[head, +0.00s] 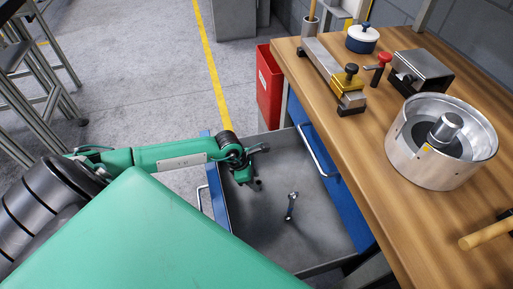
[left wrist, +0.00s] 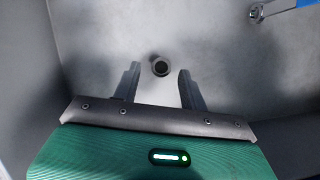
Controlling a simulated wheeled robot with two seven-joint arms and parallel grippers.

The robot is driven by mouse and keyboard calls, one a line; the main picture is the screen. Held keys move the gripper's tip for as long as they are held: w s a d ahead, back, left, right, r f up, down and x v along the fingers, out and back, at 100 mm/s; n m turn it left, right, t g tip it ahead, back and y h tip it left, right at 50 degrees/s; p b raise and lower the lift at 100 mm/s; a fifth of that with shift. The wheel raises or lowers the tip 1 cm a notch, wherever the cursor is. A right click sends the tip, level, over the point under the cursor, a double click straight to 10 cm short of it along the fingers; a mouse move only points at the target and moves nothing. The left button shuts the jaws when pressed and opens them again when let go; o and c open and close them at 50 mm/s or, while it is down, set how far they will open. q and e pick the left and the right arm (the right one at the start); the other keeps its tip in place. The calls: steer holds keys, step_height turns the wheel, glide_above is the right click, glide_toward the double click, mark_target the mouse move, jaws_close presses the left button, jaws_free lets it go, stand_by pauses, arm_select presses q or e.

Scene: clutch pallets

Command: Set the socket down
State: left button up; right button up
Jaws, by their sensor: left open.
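The socket (left wrist: 160,66) is a small dark round piece with a ring-shaped end. In the left wrist view it is between my two fingertips, with a gap on each side, over the grey drawer floor. My left gripper (head: 261,166) is open inside the drawer (head: 325,235), near its left side. My right gripper is not in view.
A wrench (head: 291,206) lies on the drawer floor right of my left gripper. The wooden bench (head: 345,135) borders the drawer on the right and holds a metal housing (head: 408,158), a clamp fixture (head: 347,86) and a blue pot (head: 362,40). A red bin (head: 269,88) stands behind.

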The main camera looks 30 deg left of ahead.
arm_select(q)
steer(key=v, duration=0.9)
steer(key=shift+r+p, duration=0.35)
steer(key=shift+p, duration=0.05)
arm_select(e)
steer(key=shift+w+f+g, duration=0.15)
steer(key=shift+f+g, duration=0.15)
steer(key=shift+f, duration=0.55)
arm_select(q)
steer(key=shift+s+a, duration=0.1)
